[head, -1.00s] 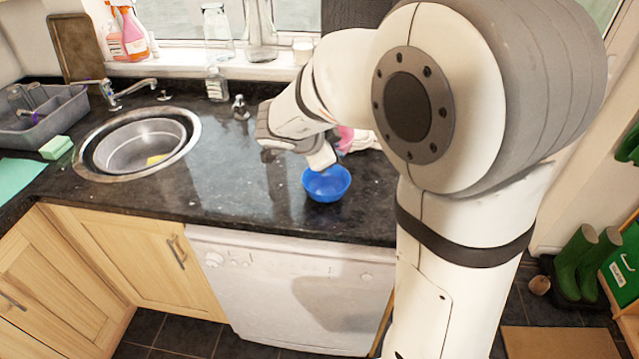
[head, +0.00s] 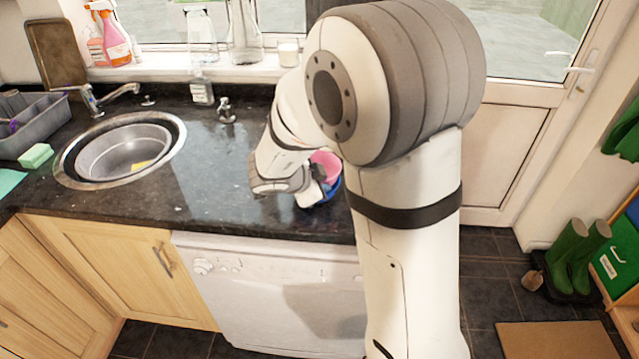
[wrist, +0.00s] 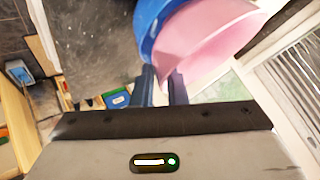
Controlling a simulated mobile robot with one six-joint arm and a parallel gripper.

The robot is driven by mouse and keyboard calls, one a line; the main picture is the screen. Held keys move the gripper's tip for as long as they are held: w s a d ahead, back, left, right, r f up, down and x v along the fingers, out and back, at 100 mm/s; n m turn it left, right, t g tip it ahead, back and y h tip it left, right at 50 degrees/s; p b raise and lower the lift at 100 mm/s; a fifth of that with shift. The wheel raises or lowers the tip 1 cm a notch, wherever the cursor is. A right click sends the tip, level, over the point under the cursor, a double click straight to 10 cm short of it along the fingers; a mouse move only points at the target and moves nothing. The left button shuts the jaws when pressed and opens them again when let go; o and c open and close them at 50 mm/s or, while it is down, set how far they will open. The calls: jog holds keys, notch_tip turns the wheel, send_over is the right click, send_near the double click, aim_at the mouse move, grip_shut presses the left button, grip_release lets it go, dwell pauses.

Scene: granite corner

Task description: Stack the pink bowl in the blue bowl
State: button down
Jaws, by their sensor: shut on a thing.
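The pink bowl (head: 325,166) is tilted at the blue bowl (head: 331,191) near the front of the counter. In the wrist view the pink bowl (wrist: 215,42) is large and close, overlapping the blue bowl (wrist: 152,18). My gripper (wrist: 164,76) is shut on the pink bowl at its rim. In the head view my gripper (head: 322,182) is at the bowls and partly covers them. I cannot tell how far the pink bowl sits inside the blue one.
The dark granite counter (head: 215,180) is clear left of the bowls. A round sink (head: 120,150) with taps, a grey rack (head: 35,128) and a green sponge (head: 36,156) are further left. Bottles (head: 115,38) and glass vessels (head: 243,32) stand along the window sill.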

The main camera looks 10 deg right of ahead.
jog(key=shift+f, duration=0.1)
jog(key=shift+f, duration=0.35)
jog(key=c, duration=1.5)
grip_release()
jog(key=shift+f, duration=0.1)
jog(key=shift+o, duration=0.2)
